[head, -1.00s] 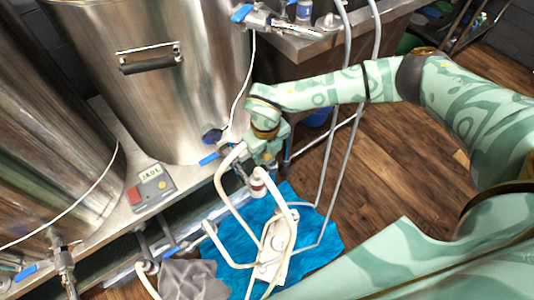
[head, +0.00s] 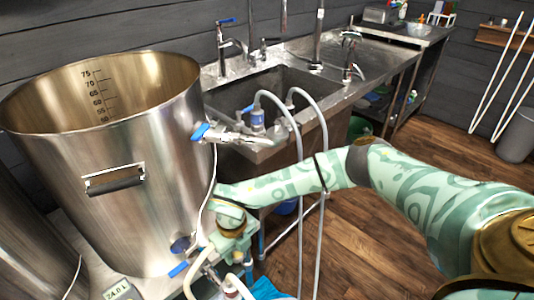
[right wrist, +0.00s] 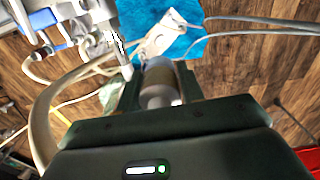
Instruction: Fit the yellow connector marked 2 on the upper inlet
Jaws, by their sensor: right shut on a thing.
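My right gripper (head: 240,264) is low at the right foot of the big steel kettle (head: 135,215), beside its lower valve (head: 181,245). In the right wrist view the gripper (right wrist: 160,88) is shut on a pale cylindrical connector (right wrist: 161,94) with a tan band. No number or clear yellow shows on it. A higher valve (head: 232,136) with a blue handle sticks out of the kettle's right side, well above the gripper; it may be the upper inlet. A white fitting with a red band (head: 232,289) shows below the gripper. My left gripper is out of view.
Two grey hoses (head: 298,190) hang from near the sink (head: 290,88), one ending in a blue-banded fitting (head: 256,120). A white device (right wrist: 160,38) lies on a blue cloth (right wrist: 182,44) on the floor. A pale hose (right wrist: 45,110) curves at the left.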

